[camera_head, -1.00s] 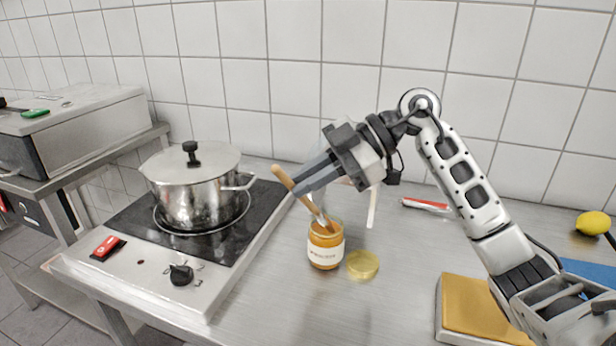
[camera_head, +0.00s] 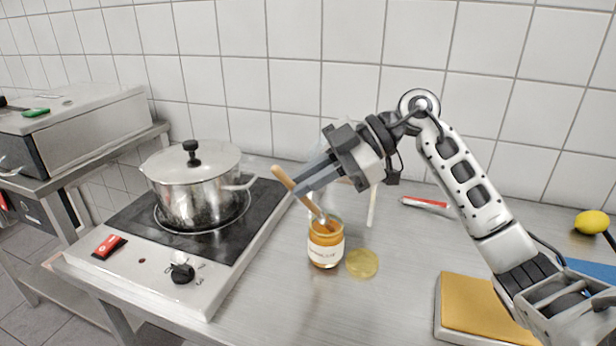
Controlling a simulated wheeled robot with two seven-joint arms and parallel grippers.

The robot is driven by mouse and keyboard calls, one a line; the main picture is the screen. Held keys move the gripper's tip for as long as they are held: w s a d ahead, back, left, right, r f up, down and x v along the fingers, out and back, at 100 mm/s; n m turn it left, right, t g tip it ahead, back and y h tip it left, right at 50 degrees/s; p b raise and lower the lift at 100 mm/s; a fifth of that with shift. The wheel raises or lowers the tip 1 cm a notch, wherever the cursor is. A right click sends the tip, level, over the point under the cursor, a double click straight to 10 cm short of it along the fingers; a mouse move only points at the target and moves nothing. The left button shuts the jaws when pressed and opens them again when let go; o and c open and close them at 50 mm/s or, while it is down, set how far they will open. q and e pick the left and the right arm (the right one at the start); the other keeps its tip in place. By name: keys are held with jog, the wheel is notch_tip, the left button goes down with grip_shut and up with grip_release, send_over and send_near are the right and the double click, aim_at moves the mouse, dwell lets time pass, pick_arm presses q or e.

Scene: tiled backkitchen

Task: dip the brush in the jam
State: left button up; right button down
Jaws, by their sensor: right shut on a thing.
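The jam jar (camera_head: 326,244) stands open and upright on the steel counter, with orange jam and a pale label. Its yellow lid (camera_head: 362,263) lies flat beside it on the right. The brush (camera_head: 291,184) has a wooden handle and slants down to the right, its lower end at the jar's mouth. The bristles are hidden at the jar's rim, and I cannot tell how deep they are. My right gripper (camera_head: 306,182) is shut on the brush's handle, above and slightly left of the jar. My left gripper is not in view.
A lidded steel pot (camera_head: 195,193) stands on the hob (camera_head: 140,262) left of the jar. The tiled wall (camera_head: 300,80) closes the back.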

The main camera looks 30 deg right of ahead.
dwell(0.4)
pick_arm(q)
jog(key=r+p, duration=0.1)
jog(key=p, duration=0.1)
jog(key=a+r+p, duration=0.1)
jog(key=p, duration=0.2)
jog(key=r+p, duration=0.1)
jog(key=p, duration=0.2)
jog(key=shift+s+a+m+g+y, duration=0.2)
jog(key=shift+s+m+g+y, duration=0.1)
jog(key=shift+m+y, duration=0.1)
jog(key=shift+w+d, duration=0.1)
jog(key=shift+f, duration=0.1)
dwell(0.4)
